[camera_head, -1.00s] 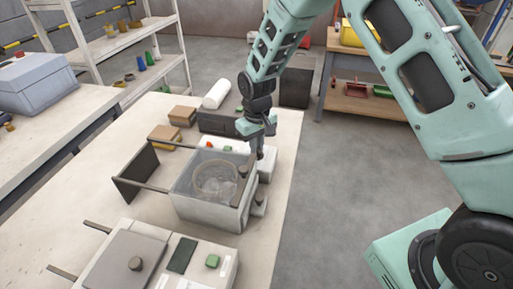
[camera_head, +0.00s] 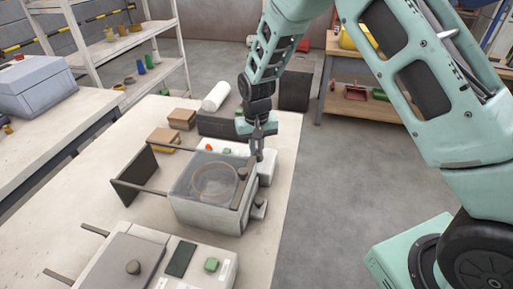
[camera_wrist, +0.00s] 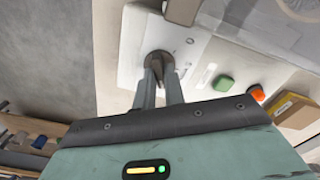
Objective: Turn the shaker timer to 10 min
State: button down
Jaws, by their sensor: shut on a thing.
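The timer knob (camera_wrist: 158,64) is a dark grey-brown dial on a white panel (camera_wrist: 132,45) in the wrist view. Small printed marks lie beside it, too small to read. My gripper (camera_wrist: 162,80) is shut on the knob, one finger on each side. The knob's pointer direction and setting cannot be made out. In the head view my gripper (camera_head: 258,152) points down at the right end of a low white unit (camera_head: 267,169), and the knob is hidden there. A green button (camera_wrist: 223,83) and an orange-red button (camera_wrist: 257,93) are on the same unit.
A clear-topped box with a round sieve (camera_head: 214,180) stands close in front of my gripper. Another grey unit (camera_head: 120,262) is nearer. A dark box (camera_head: 216,123), a white roll (camera_head: 216,97) and cardboard boxes (camera_head: 182,118) lie behind. Open floor (camera_head: 345,170) is on the right.

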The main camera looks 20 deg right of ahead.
jog(key=c, duration=1.5)
grip_release()
jog(key=shift+r, duration=0.15)
notch_tip(320, 180, up, 17)
jog(key=b, duration=0.2)
jog(key=shift+r+b, duration=0.1)
jog(key=shift+b, duration=0.3)
